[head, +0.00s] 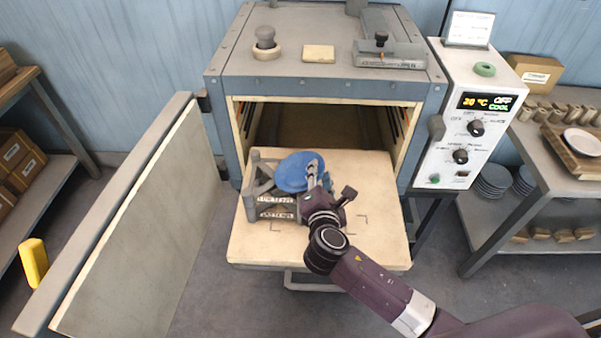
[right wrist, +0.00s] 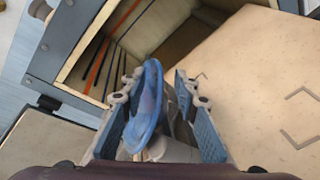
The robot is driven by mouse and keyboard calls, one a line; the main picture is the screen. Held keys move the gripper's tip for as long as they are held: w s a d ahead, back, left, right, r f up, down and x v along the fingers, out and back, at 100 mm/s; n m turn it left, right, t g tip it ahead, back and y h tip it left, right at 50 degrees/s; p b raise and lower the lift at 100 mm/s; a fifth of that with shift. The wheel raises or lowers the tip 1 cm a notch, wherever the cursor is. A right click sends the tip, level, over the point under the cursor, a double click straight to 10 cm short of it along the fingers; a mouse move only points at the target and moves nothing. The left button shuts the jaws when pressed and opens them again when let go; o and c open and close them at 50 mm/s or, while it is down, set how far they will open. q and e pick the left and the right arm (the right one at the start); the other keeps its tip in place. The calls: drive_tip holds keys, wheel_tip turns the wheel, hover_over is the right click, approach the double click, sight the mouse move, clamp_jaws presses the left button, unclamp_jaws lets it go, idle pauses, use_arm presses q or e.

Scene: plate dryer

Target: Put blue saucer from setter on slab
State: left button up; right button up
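The blue saucer (head: 292,172) stands tilted in the grey setter (head: 256,182), at the left of the pale slab (head: 385,195) that sticks out of the open kiln. My right gripper (head: 318,175) is at the saucer's right side, above the slab. In the right wrist view the saucer (right wrist: 152,105) shows nearly edge-on between the two fingers of my right gripper (right wrist: 160,95). The fingers are spread, with a visible gap on the right of the saucer; whether the left finger touches it I cannot tell. The setter is mostly hidden behind the saucer there. My left gripper is not in view.
The kiln (head: 300,86) stands behind the slab, its door (head: 135,225) swung open to the left. A control box (head: 468,130) is on its right. The slab's right part, with dark corner marks, is bare. Shelves flank both sides.

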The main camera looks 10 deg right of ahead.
clamp_jaws()
drive_tip(key=shift+r, duration=0.1)
